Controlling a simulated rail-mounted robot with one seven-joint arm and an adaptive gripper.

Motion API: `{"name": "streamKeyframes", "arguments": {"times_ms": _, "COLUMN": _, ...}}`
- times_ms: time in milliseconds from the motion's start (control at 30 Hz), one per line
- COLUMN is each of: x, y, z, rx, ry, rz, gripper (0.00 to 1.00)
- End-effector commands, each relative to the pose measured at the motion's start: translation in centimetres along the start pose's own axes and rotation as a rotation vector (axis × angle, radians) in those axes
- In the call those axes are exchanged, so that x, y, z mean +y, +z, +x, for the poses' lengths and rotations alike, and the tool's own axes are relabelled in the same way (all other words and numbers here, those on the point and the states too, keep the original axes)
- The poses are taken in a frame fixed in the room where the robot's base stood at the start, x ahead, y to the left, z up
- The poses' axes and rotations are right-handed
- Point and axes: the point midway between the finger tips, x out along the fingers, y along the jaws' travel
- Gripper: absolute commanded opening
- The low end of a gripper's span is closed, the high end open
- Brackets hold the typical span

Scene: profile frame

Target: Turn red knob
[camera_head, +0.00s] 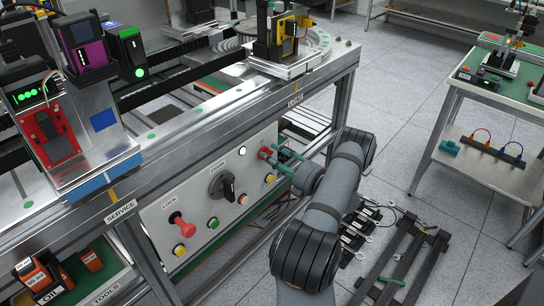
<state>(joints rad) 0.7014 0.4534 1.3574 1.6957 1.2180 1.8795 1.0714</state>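A grey control panel (212,238) is fixed to the side of the metal bench frame. A red knob (183,226) with a short stem sits at its left, under the label LOCK. A second, smaller red part (265,152) shows at the panel's upper right, by my gripper's fingertips. My gripper (272,157) has teal fingers pointing left at the panel. The fingers look parted, with the small red part at their tips. I cannot tell whether they touch or grip it. The fingers partly hide that part.
A black rotary knob (228,187) sits mid-panel, with small coloured buttons below. A service module (85,130) and a machine head (285,35) stand on the bench. Clamps and dark rails lie on the floor right of my arm. A side table (490,110) stands farther right.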

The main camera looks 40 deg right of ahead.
Motion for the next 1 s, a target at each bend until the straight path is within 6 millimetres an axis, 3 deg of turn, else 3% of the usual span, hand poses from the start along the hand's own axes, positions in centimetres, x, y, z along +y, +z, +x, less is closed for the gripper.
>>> {"name": "streamKeyframes", "arguments": {"times_ms": 500, "x": 0.0, "y": 0.1, "z": -9.9, "rx": -0.006, "ry": 0.001, "rz": 0.001, "gripper": 0.39}}
{"name": "streamKeyframes", "arguments": {"times_ms": 700, "x": 0.0, "y": 0.1, "z": -11.3, "rx": -0.004, "ry": 0.001, "rz": 0.001, "gripper": 0.39}}
{"name": "streamKeyframes", "arguments": {"times_ms": 1000, "x": 0.0, "y": 0.1, "z": -11.5, "rx": -0.003, "ry": 0.001, "rz": 0.001, "gripper": 0.39}}
